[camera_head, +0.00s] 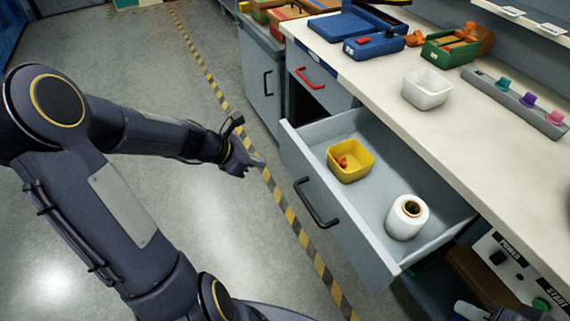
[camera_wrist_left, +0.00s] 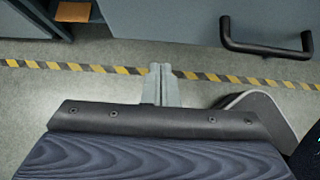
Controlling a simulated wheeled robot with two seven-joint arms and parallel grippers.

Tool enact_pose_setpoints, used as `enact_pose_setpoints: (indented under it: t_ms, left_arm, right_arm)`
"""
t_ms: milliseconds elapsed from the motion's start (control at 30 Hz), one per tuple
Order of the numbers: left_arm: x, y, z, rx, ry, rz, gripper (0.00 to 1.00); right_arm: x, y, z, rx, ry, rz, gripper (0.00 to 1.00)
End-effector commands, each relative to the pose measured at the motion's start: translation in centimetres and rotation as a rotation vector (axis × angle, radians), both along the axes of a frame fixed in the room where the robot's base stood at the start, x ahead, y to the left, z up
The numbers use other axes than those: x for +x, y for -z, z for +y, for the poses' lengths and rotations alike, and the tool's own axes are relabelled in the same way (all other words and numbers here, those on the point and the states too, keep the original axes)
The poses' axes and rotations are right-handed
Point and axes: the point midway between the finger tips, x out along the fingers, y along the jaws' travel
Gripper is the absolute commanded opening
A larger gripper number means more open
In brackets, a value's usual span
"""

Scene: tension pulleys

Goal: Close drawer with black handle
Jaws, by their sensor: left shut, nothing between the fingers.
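The grey drawer (camera_head: 364,259) is pulled out from under the workbench. Its black handle (camera_head: 316,205) is on the front face, and it also shows at the upper right of the left wrist view (camera_wrist_left: 267,40). Inside the drawer are a yellow bin (camera_head: 351,168) with small orange parts and a white roll (camera_head: 407,218). My left gripper (camera_head: 262,164) is shut and empty, out over the floor to the left of the drawer front, apart from the handle. Its two closed fingers (camera_wrist_left: 160,82) show in the left wrist view.
The workbench top (camera_head: 400,130) holds a white bin (camera_head: 427,89), a blue device (camera_head: 374,46), a green bin (camera_head: 450,47) and a grey strip (camera_head: 515,103) with coloured knobs. A red-handled drawer (camera_head: 312,78) is beyond. The floor left of the drawer is clear.

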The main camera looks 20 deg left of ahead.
Motion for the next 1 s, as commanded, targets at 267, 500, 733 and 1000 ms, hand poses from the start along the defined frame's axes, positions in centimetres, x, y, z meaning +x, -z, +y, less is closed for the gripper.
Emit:
enact_pose_setpoints:
  t_ms: [267, 500, 733, 1000]
  left_arm:
    - [3.3, 4.1, -2.8, -0.002, 0.005, -0.001, 0.0]
    - [5.7, 3.7, -4.6, 0.001, 0.004, -0.001, 0.0]
    - [6.2, 3.8, -4.8, 0.001, 0.001, -0.001, 0.0]
    - [6.2, 3.8, -4.9, 0.001, 0.003, -0.001, 0.0]
  right_arm:
    - [0.0, 1.3, 0.0, 0.0, 0.0, 0.0, 0.34]
    - [0.0, 0.6, 0.0, 0.0, 0.0, 0.0, 0.34]
    - [0.0, 0.6, 0.0, 0.0, 0.0, 0.0, 0.34]
    - [0.0, 0.5, 0.0, 0.0, 0.0, 0.0, 0.34]
